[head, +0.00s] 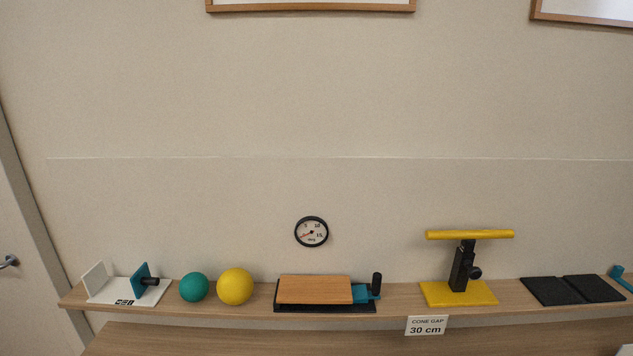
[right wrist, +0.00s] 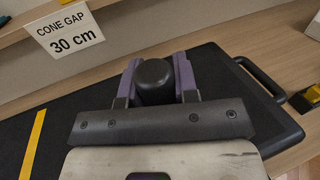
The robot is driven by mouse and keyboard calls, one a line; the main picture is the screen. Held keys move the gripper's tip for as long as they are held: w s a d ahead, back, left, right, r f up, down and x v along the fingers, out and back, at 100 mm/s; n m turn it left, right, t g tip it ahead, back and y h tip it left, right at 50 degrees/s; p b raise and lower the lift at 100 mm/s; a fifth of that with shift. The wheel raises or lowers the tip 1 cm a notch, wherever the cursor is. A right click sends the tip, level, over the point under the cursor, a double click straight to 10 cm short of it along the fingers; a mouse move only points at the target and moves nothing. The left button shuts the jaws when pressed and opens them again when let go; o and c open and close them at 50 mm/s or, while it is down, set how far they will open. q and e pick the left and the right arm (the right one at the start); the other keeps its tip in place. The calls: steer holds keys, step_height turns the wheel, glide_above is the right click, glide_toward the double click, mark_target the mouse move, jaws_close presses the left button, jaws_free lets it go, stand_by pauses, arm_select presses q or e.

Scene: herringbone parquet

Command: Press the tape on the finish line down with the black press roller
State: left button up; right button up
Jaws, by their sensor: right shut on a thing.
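In the right wrist view, my right gripper (right wrist: 158,88) has purple fingers shut on a black rounded thing (right wrist: 154,74), which looks like the black press roller. Only its rounded top shows; the rest is hidden behind the gripper body. It is over the dark board (right wrist: 85,102). A yellow strip (right wrist: 33,145), which looks like the finish line or its tape, runs across the board at the left, apart from the gripper. I cannot tell tape and line apart here. Neither gripper shows in the head view.
The board has a black handle (right wrist: 262,80) at its right end. A black and yellow object (right wrist: 306,100) lies beyond it. A shelf (head: 395,302) holds balls (head: 234,286), a wooden block (head: 314,290) and a yellow stand (head: 459,292). A "CONE GAP 30 cm" sign (head: 426,326) hangs on its edge.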

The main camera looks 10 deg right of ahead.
steer(key=shift+s, duration=0.65)
steer(key=shift+s+a+r+p, duration=0.1)
steer(key=shift+s+a+p, duration=0.05)
steer(key=shift+s+p, duration=0.45)
steer(key=shift+s+a, duration=0.15)
steer(key=shift+s, duration=0.85)
steer(key=shift+p, duration=0.35)
